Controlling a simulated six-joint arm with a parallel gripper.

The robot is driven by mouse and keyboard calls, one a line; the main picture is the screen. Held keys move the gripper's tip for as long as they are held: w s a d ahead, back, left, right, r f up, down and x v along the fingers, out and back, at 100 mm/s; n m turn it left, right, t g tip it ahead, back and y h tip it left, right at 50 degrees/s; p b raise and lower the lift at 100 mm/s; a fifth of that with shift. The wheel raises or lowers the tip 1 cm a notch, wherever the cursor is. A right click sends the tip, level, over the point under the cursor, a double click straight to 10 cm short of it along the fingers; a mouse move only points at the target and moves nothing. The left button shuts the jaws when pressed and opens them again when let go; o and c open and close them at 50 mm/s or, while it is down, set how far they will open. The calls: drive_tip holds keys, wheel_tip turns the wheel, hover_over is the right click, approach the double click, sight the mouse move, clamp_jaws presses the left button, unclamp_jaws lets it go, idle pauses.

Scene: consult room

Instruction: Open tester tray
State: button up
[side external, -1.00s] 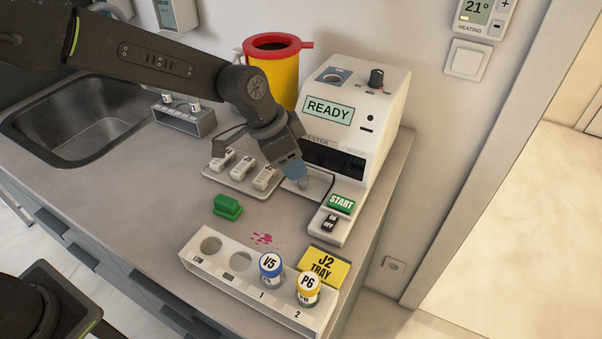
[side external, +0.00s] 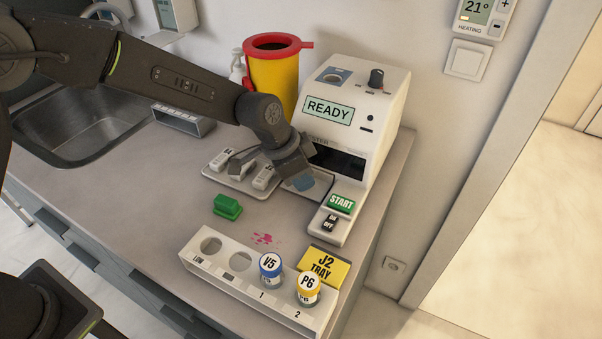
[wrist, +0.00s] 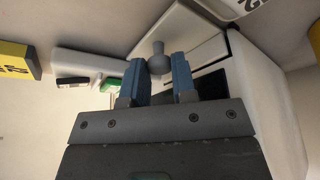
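The white tester (side external: 385,100) stands against the wall with READY on its display (side external: 328,109) and a dark slot in its front. My gripper (side external: 305,183) is low at its left front, its blue fingertips pointing down. In the wrist view a grey round knob (wrist: 159,62) stands on a white panel (wrist: 185,35) of the tester. My gripper (wrist: 160,72) has one blue finger on each side of the knob, close to it; no firm contact shows, and the gripper looks open. In the side view the knob is hidden, and my gripper partly covers the tray area.
A grey tray (side external: 212,174) with test cassettes lies left of my gripper. A green block (side external: 227,207), a pink spill (side external: 263,238), a white rack (side external: 215,265) with V5 and P6 vials, and a yellow J2 TRAY sign (side external: 322,265) are in front. A yellow bin (side external: 272,80) stands behind.

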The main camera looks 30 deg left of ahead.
clamp_jaws()
drive_tip(key=shift+s, duration=0.1)
drive_tip(key=s, duration=1)
drive_tip(key=shift+w, duration=0.1)
drive_tip(key=o, duration=0.5)
unclamp_jaws()
drive_tip(key=shift+o, duration=0.2)
drive_tip(key=v, duration=1.4)
